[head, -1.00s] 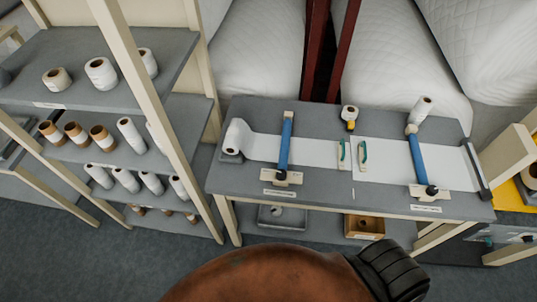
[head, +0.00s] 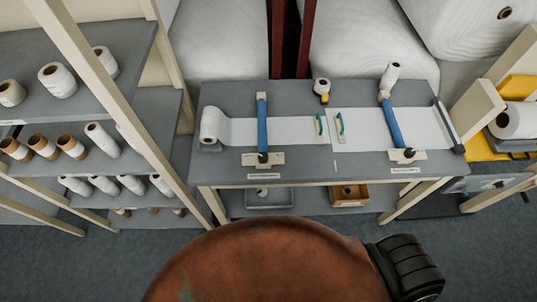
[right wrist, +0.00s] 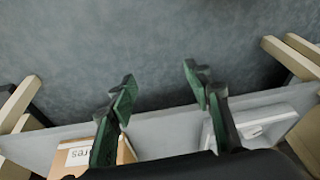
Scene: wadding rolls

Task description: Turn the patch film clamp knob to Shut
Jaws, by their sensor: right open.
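Two blue clamp bars cross white film on a grey bench (head: 290,172) in the head view. The left bar (head: 262,122) ends at a black knob (head: 263,157) on a cream plate. The right bar (head: 391,124) ends at another black knob (head: 409,153) on a similar plate. The labels below are too small to read, so I cannot tell which is the patch film clamp or the knob settings. My right gripper (right wrist: 158,78) is open and empty in the right wrist view, apart from both knobs. My left gripper is out of view.
A shelf rack (head: 150,75) with several rolls stands at the left. A grey tray (head: 285,206) and a brown box (head: 349,203) sit on the bench's lower shelf. Grey floor is clear in front.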

